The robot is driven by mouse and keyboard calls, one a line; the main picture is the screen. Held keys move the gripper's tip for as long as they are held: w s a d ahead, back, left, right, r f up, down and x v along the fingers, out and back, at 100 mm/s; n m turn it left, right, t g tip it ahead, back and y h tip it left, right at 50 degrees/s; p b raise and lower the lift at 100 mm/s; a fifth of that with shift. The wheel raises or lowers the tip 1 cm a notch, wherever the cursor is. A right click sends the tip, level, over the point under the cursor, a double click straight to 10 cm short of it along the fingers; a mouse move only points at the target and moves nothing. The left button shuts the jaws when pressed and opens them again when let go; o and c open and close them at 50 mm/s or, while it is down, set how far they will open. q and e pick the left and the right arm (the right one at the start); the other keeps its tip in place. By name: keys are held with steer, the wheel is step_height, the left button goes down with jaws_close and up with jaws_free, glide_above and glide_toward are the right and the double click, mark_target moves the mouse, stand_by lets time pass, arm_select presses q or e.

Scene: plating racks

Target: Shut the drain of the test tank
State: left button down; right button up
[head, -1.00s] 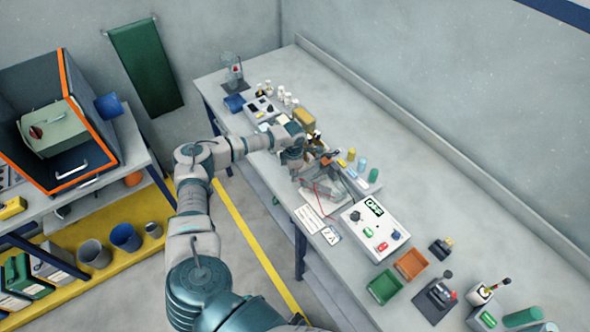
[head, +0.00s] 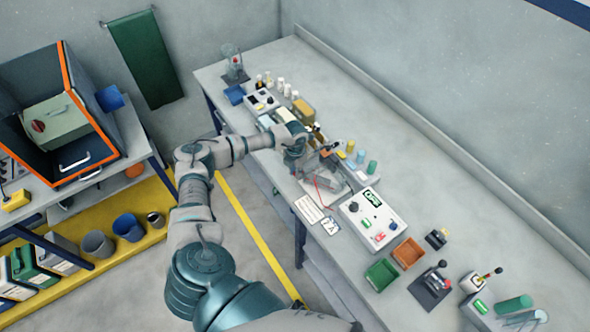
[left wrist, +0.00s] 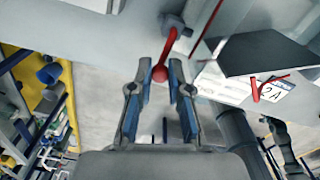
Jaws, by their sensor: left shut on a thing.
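A red lever with a ball knob (left wrist: 160,73) hangs from a grey valve fitting (left wrist: 174,22) in the left wrist view. I take it for the drain handle. My left gripper (left wrist: 160,70) is shut on the knob, with a blue-padded finger on either side. The lever slants, its knob end below and left of the fitting. In the head view my left gripper (head: 300,163) is at the bench's near edge, beside the test tank (head: 327,184). The arm hides part of the tank, and the handle is too small to make out there. My right gripper is out of view.
A white control box (head: 373,219) stands just right of the tank, with green (head: 381,274) and orange (head: 408,253) bins beyond it. Bottles and small boxes crowd the bench behind the gripper. The bench's back strip is clear.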

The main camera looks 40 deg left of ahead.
mark_target(294, 172)
arm_select(q)
steer(key=shift+s+f, duration=0.2)
steer(key=shift+f, duration=0.05)
steer(key=c, duration=1.3)
jaws_free()
steer(key=shift+o, duration=1)
steer(key=shift+w, duration=0.1)
steer(key=shift+a, duration=0.1)
steer(key=shift+r, duration=0.1)
steer(key=shift+w+r, duration=0.15)
steer(key=shift+r, duration=0.35)
step_height(294, 172, up, 6)
steer(key=shift+r, duration=0.4)
steer(key=shift+a, duration=0.1)
